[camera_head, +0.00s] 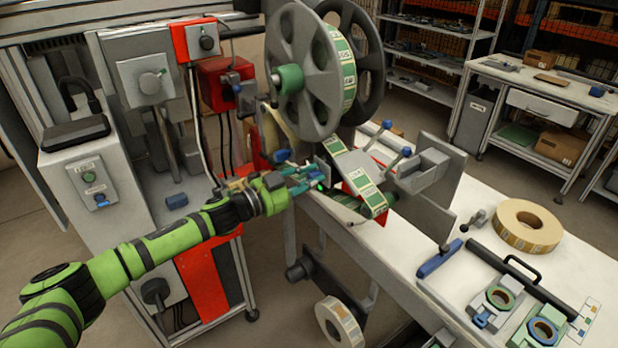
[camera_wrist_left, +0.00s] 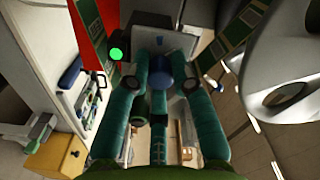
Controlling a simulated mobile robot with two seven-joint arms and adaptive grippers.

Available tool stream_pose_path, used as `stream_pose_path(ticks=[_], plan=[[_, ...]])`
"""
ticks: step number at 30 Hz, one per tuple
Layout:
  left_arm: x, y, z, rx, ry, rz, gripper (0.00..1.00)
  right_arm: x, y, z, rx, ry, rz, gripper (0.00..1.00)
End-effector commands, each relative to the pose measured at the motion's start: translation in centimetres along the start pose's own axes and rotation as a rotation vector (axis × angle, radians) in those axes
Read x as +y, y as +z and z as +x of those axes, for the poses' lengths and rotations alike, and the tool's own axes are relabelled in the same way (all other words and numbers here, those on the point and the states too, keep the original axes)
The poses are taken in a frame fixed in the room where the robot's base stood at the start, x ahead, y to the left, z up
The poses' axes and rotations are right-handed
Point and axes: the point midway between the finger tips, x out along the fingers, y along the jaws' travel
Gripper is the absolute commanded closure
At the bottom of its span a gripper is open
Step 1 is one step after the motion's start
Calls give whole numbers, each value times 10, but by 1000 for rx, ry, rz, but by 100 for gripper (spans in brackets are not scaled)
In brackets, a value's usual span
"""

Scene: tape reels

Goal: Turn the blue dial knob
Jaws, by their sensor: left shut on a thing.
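My left gripper (camera_head: 318,177) reaches in from the left to the machine beside the large grey reel. The knob sits in front of a grey block (camera_wrist_left: 168,42). My right gripper is in neither view.
The grey reel (camera_head: 303,75) with green printed tape stands just above my left gripper. A white table (camera_head: 375,262) lies to the right, with a tan tape roll (camera_head: 527,225) on it. A control box (camera_head: 88,180) stands at left.

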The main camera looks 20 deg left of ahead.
Motion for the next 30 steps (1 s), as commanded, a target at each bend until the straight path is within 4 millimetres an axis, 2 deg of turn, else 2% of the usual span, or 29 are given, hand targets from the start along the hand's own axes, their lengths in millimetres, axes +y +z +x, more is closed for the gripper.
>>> stream_pose_path(ticks=[6,13,30], plan=[[-2,-3,1,7,-5,142,100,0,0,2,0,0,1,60],[-2,-4,1,8,-6,231,100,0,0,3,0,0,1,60],[-2,-4,1,9,-5,264,100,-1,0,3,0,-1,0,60]])
